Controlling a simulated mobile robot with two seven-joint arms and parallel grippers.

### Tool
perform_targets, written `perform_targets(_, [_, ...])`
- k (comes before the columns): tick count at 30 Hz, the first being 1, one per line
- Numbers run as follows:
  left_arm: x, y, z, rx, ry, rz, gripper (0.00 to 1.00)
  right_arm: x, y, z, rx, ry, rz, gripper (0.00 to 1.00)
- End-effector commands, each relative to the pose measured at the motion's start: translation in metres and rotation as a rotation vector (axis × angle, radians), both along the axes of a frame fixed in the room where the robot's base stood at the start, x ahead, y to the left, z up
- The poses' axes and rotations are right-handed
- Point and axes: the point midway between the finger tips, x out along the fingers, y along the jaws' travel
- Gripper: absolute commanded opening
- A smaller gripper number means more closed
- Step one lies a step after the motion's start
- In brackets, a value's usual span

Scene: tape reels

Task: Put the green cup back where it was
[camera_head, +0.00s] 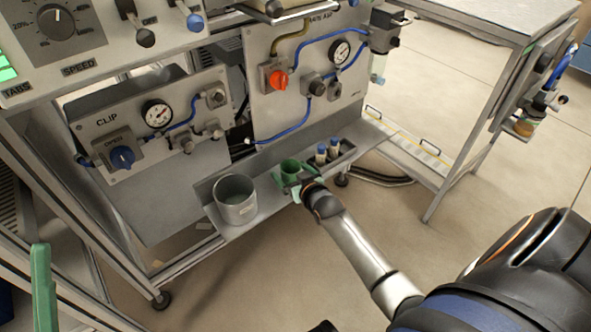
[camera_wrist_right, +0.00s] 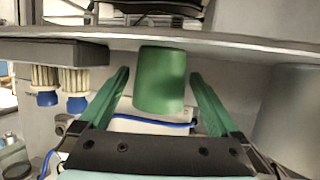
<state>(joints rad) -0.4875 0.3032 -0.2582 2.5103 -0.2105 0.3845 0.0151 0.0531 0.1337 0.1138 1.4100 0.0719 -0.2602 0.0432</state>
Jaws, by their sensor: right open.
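The green cup (camera_head: 290,169) stands upright on the narrow metal shelf (camera_head: 258,210) below the panels, between the grey metal pot and the blue-capped bottles. The wrist view is upside down; there the green cup (camera_wrist_right: 161,80) sits between the two green fingers of my right gripper (camera_wrist_right: 162,90), with a gap on each side. The right gripper (camera_head: 298,186) is open around the cup and not closed on it.
The grey metal pot (camera_head: 236,198) stands left of the cup. Blue-capped bottles (camera_head: 328,151) sit in a dark holder close on its right. Panels with hoses, gauges and knobs rise behind the shelf. The floor in front is free.

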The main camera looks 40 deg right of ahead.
Motion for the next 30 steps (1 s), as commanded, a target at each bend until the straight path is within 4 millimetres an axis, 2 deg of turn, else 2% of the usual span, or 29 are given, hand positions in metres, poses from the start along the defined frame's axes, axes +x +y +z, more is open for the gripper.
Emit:
perform_targets(5, [-0.001,0.001,0.016,-0.006,-0.002,-0.009,0.61,-0.020,0.003,0.011,0.000,0.002,0.000,0.98])
perform_targets(15, [-0.003,0.004,0.051,-0.012,-0.016,-0.010,0.61,-0.084,0.012,0.035,0.000,0.003,0.000,0.98])
perform_targets(18, [-0.003,0.004,0.057,-0.005,-0.027,-0.005,0.61,-0.098,0.014,0.039,0.000,0.002,0.000,0.98])
perform_targets(23, [-0.004,0.006,0.062,-0.007,-0.038,0.006,0.61,-0.109,0.017,0.044,-0.001,-0.004,0.001,0.98])
perform_targets(26, [-0.003,0.007,0.063,-0.013,-0.039,0.012,0.61,-0.106,0.025,0.065,-0.027,-0.060,0.032,0.98])
perform_targets(29, [-0.003,0.007,0.063,-0.015,-0.038,0.013,0.61,-0.100,0.050,0.120,-0.087,-0.207,0.113,0.98])
perform_targets(30, [-0.003,0.008,0.063,-0.014,-0.037,0.014,0.61,-0.100,0.065,0.150,-0.116,-0.289,0.159,0.98])
